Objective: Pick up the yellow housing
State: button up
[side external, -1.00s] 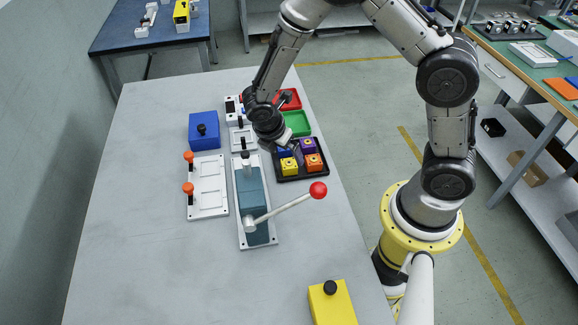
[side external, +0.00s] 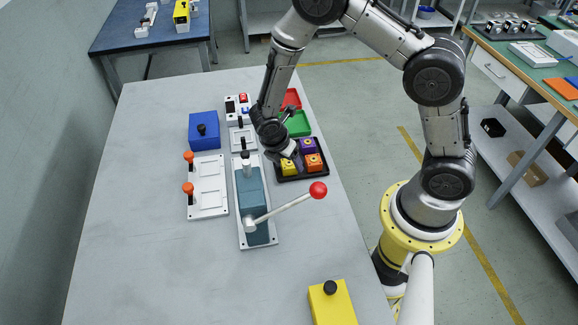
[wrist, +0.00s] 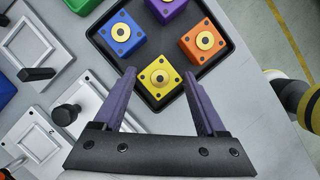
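The yellow housing (wrist: 158,80) is a small cube with a round brass-coloured centre. It sits in the near corner of a black tray (wrist: 203,72) with a blue housing (wrist: 122,38), an orange housing (wrist: 203,42) and a purple housing (wrist: 163,7). In the side view the yellow housing (side external: 288,167) sits at the tray's left front. My gripper (wrist: 160,78) is open, its two purple fingers pointing toward the yellow housing, one to each side in the picture. The exact height gap is unclear. In the side view my gripper's wrist hides the blue housing.
White fixtures (side external: 208,185) lie to the left. The front left of the table is clear.

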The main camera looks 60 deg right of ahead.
jog(key=c, duration=0.7)
